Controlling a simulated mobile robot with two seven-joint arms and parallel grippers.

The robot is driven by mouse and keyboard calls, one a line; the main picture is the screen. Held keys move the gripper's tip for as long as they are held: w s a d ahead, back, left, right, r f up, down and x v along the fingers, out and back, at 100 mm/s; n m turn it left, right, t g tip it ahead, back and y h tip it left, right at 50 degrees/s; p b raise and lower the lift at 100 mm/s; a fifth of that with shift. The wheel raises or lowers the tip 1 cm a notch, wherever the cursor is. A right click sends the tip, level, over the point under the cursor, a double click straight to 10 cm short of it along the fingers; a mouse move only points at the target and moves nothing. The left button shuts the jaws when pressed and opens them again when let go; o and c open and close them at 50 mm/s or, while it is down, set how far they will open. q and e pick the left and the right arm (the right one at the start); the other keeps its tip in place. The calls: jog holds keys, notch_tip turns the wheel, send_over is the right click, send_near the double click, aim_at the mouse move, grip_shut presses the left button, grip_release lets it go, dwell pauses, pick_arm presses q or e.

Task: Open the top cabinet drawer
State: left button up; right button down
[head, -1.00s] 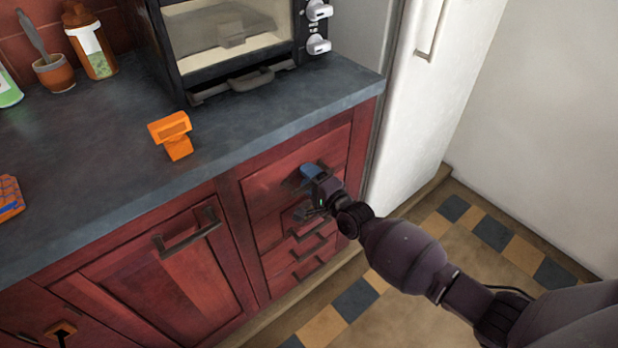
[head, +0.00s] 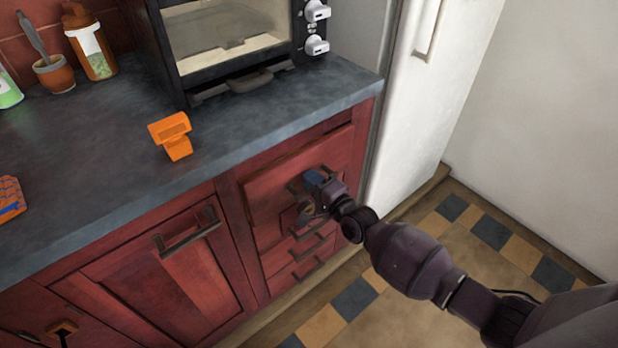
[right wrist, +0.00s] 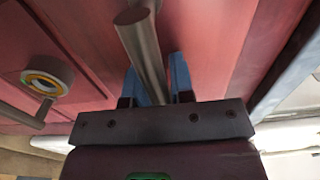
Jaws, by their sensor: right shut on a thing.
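The top drawer (head: 268,190) is a red wooden front under the worktop, and it looks flush with the cabinet in the head view. Its dark bar handle (head: 294,187) is partly hidden by my right gripper (head: 314,180). In the right wrist view, the grey handle bar (right wrist: 143,50) runs between the blue fingers of my right gripper (right wrist: 155,68). The right gripper is shut on this handle. My left gripper is not in view.
Lower drawers (head: 300,275) and a cabinet door (head: 170,280) with bar handles are close by. A round ring-like thing (right wrist: 47,78) is near the handle. A white fridge (head: 405,110) stands right. An orange object (head: 172,136) and an oven (head: 225,45) are on the worktop (head: 95,170).

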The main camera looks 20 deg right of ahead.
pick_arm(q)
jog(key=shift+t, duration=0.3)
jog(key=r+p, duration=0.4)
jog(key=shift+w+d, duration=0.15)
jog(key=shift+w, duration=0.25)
pick_arm(e)
jog(key=v, duration=3)
jog(key=shift+s, duration=0.15)
jog(key=shift+r, duration=0.1)
jog(key=c, duration=1)
grip_release()
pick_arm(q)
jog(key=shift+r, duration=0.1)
pick_arm(e)
jog(key=shift+s, duration=0.1)
jog(key=shift+v, duration=5.3)
